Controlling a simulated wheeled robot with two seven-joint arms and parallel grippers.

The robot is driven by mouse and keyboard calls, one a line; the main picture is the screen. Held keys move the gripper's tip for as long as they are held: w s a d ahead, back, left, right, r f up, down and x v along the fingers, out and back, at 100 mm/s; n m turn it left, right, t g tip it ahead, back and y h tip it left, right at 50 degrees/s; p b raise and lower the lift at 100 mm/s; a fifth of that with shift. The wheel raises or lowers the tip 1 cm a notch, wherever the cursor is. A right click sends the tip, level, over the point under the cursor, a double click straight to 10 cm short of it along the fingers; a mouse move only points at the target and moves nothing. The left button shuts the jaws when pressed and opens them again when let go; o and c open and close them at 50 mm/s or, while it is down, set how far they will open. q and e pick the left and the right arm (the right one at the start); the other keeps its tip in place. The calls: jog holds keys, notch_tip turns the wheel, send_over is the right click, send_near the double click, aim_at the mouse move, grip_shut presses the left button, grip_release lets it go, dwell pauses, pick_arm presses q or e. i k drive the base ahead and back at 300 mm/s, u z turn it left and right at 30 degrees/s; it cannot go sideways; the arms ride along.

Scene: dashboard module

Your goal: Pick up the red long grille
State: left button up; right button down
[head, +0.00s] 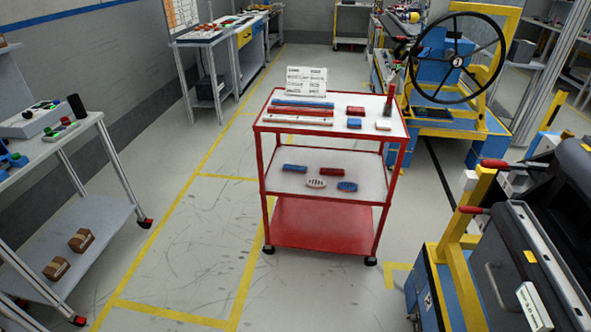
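A red long grille (302,111) appears to lie on the left part of the top shelf of a red cart (272,222). It is one of several long strips lying close together, with a blue one (303,103) behind it and a white one (297,119) in front. The strips are small in the picture, so their details are hard to tell. A shorter red piece (355,111) lies to their right on the same shelf. Neither of my grippers is in view.
A white sign (305,81) stands at the cart's back edge. Blue and red pieces lie on its middle shelf (375,188). A workbench (70,141) is at left. A steering wheel rig (457,62) and yellow-framed equipment (455,250) are at right. Open floor (180,255) lies left and front.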

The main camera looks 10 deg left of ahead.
aim_at(328, 171)
jog(key=u, duration=0.5)
jog(key=i, duration=0.95)
jog(key=u, duration=0.35)
jog(key=i, duration=1.8)
jog(key=z, duration=1)
jog(key=i, duration=0.25)
jog(key=z, duration=0.1)
